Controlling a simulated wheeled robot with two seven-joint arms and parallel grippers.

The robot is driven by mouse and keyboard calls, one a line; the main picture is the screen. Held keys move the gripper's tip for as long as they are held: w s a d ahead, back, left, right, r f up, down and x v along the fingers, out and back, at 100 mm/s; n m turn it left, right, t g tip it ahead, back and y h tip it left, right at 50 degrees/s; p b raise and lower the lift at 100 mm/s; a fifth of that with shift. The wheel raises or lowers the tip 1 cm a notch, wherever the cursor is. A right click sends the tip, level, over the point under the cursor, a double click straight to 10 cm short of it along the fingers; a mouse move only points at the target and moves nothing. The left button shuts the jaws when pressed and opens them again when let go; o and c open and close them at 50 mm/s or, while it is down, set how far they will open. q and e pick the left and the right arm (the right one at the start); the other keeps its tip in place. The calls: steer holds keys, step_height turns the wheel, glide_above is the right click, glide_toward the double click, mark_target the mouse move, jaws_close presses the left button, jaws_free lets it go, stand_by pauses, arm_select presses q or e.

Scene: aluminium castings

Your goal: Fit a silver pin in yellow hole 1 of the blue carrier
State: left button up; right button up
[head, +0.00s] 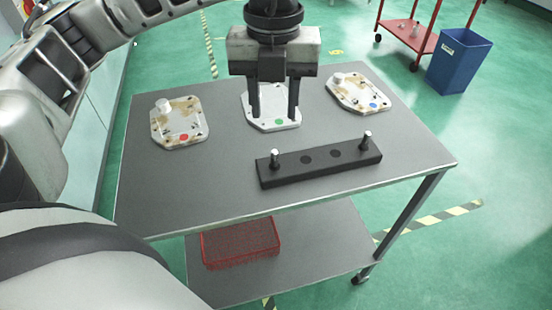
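The carrier with a blue dot (345,99) lies at the back right of the table, with brownish patches and a light cylindrical knob at its left corner. Its hole colours and numbers are too small to read. Two silver pins stand upright in the black block, one at its left end (275,157) and one at its right end (366,138). My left gripper (274,116) points down in front of the middle, green-dotted carrier (262,121). Its fingers are apart, with nothing seen between them, and hide part of that carrier. My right gripper is not in view.
The black block (320,173) has two dark empty holes between its pins. A red-dotted carrier (172,129) lies at the left. The grey table (225,185) is clear around the block. A red basket (240,245) sits on the lower shelf; a blue bin (458,62) stands on the floor.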

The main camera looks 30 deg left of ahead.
mark_target(274, 151)
arm_select(q)
step_height(274, 151, down, 7)
steer(key=shift+r, duration=0.2)
steer(key=shift+w+a+f+p, duration=0.1)
steer(key=shift+f+p, duration=0.1)
steer(key=shift+f, duration=1.15)
steer(key=shift+w+a+f+p, duration=0.1)
steer(key=shift+f+p, duration=0.1)
steer(key=shift+f, duration=1.15)
jaws_close()
